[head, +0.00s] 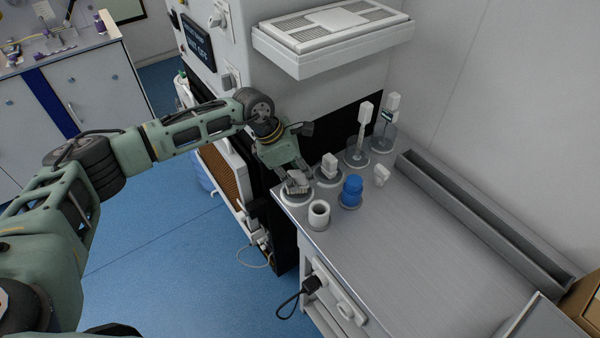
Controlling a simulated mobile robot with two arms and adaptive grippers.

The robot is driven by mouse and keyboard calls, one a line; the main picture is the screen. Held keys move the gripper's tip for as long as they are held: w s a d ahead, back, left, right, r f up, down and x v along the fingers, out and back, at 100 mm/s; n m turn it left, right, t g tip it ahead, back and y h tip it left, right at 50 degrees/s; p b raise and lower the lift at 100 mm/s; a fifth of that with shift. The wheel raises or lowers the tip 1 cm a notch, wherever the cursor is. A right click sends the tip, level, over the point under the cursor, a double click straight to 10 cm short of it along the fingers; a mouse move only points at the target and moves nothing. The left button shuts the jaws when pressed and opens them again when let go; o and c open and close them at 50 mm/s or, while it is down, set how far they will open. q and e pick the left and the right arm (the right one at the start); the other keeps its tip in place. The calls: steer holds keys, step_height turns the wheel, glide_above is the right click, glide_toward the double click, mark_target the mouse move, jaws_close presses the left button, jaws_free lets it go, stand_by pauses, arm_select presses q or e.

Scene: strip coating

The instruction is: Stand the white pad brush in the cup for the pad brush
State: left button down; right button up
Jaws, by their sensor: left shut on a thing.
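My left gripper (297,180) reaches in from the left over the bench's near left corner. It is shut on a small pale thing low over a round grey base; the fingers hide part of it, so I cannot tell whether it rests there. Behind, a clear cup (357,156) holds an upright white brush-like tool (365,113). A second clear cup (384,142) holds another upright tool with a white top (392,101) and dark label. I cannot tell which piece is the pad brush. My right gripper is not in view.
A white block (329,162) sits on a round base beside the gripper. A white pot (319,212), blue jar (351,190) and small white piece (381,175) stand nearby. A long grey trough (480,220) runs along the wall. The bench's front is clear.

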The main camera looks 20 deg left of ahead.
arm_select(q)
steer(key=shift+f, duration=0.35)
steer(key=c, duration=1.5)
jaws_free()
steer(key=shift+o, duration=0.2)
steer(key=shift+p+v, duration=0.65)
steer(key=shift+v, duration=0.9)
steer(key=shift+r, duration=0.1)
